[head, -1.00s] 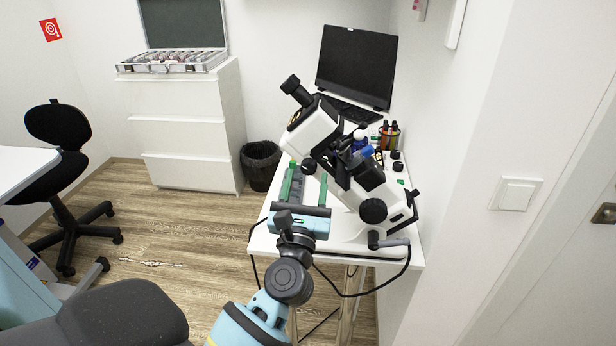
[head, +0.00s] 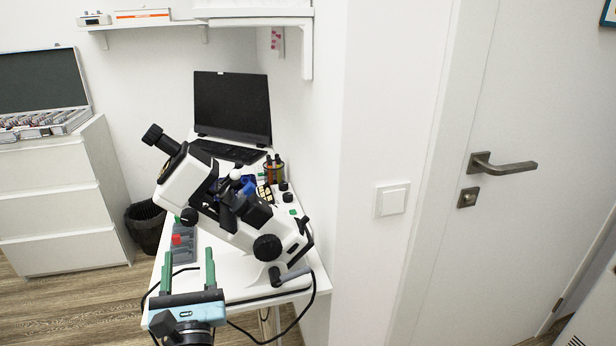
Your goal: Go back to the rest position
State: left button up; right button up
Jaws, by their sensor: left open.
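My left gripper (head: 189,254) is at the lower left of the head view, over the front of the white table (head: 240,288). Its two green fingers stand wide apart and point away from me. Nothing shows between them. The white and black microscope (head: 183,178) stands just beyond it to the right, its body leaning up to the left. My right gripper does not show.
A grey tray (head: 185,252) with a red piece (head: 177,239) lies beyond the fingers. A monitor (head: 232,105), keyboard (head: 228,151) and pen holder (head: 274,172) stand behind. A wall with a light switch (head: 392,200) and a door (head: 540,110) is right. A black bin (head: 147,226) stands left.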

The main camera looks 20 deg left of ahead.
pick_arm(q)
jog(key=s+d+f+m+g+h+p, duration=0.1)
jog(key=s+d+f+m+h+p, duration=0.35)
jog(key=m, duration=0.95)
jog(key=s+d+f+m+g+h+p, duration=0.1)
jog(key=s+d+f+m+h+p, duration=0.1)
jog(key=s+d+f+m+h, duration=0.9)
jog(key=s+a+f+m+g+y+p, duration=0.1)
jog(key=s+f+m+g, duration=0.3)
jog(key=s+m, duration=0.4)
jog(key=s+a+f+m+g+y+p, duration=0.1)
jog(key=s+a+f+m+g+p, duration=0.2)
jog(key=s+m, duration=0.5)
notch_tip(320, 180, down, 3)
jog(key=shift+a+r+m+g+y+p, duration=0.15)
jog(key=shift+a+m+g+y+p, duration=0.15)
jog(key=shift+m+g, duration=0.7)
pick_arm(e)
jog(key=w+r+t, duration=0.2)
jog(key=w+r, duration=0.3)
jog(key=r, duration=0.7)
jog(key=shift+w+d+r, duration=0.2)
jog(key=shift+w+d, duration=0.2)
pick_arm(q)
jog(key=shift+s, duration=0.1)
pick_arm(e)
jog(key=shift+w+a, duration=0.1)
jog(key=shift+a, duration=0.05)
